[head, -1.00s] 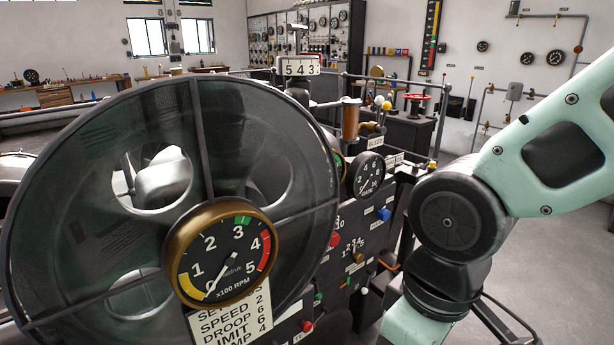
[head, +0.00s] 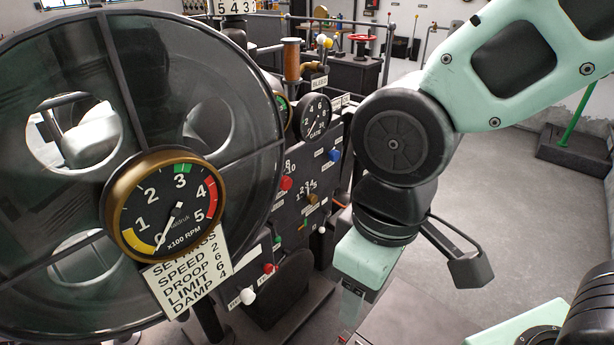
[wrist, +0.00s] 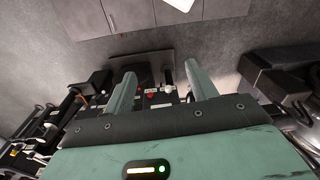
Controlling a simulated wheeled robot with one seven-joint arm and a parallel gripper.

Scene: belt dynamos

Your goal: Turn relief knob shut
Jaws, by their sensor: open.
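I cannot read which knob is the relief knob. A white knob (head: 247,296) with a small label beside it sits low on the dark control panel (head: 275,215), below a red knob (head: 269,267). Higher on the panel are another red knob (head: 286,183), a brass knob (head: 311,198) and a blue knob (head: 335,155). In the wrist view my gripper (wrist: 160,80) is open and empty, its two pale green fingers wide apart. A white knob (wrist: 168,88) and a red spot (wrist: 150,95) show between the fingers, apart from them.
A large dark wheel with an rpm gauge (head: 168,208) and settings card (head: 190,270) fills the left. A gate gauge (head: 313,115) and bleed fitting (head: 318,70) stand above the panel. Grey floor (head: 500,200) is open at right.

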